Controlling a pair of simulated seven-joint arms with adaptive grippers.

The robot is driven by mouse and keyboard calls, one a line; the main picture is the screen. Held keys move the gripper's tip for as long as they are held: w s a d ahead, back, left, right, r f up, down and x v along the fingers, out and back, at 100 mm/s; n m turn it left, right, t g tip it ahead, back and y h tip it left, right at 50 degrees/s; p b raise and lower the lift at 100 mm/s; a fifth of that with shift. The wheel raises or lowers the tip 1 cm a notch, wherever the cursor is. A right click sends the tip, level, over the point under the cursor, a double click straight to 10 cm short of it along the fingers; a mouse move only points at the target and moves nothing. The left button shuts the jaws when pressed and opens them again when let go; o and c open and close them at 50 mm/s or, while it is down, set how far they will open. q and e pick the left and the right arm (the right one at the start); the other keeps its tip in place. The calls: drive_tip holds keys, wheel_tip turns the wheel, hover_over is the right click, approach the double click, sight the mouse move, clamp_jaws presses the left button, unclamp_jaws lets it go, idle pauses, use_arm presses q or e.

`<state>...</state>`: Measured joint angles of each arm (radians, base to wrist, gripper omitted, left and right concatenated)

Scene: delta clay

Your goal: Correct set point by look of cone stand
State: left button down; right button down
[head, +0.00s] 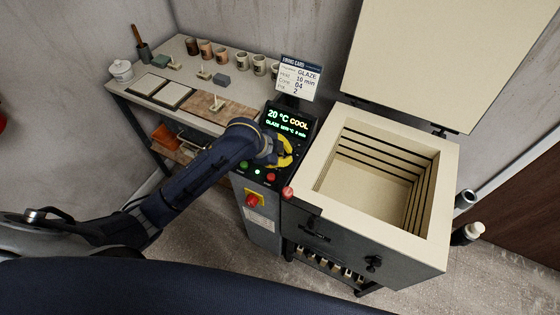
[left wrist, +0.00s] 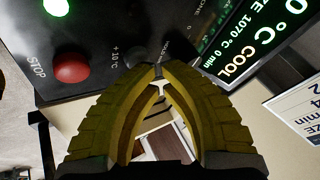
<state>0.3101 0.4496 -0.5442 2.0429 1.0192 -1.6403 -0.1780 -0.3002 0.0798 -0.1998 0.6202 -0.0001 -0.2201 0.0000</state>
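The kiln controller's lit display (head: 288,122) reads 20 °C COOL, with a glaze line that shows 1070 °C 0 min in the left wrist view (left wrist: 240,45). A firing card (head: 299,77) above it reads GLAZE, hold 10 min, cone 04. Small pale cone stands (head: 204,73) stand on the side table; their cones are too small to judge. My left gripper (head: 284,152) is at the panel below the display. In the left wrist view its yellow fingertips (left wrist: 158,73) meet with nothing between them, beside the dark +10 °C button (left wrist: 135,57). My right gripper is not in view.
A red emergency knob (head: 252,200) sits lower. The kiln (head: 375,180) stands open and empty to the right. Several cups (head: 206,48) line the side table (head: 140,98).

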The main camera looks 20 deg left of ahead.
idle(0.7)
use_arm(q)
drive_tip(key=shift+r, duration=0.8)
drive_tip(key=shift+r, duration=0.1)
drive_tip(key=shift+r, duration=2.4)
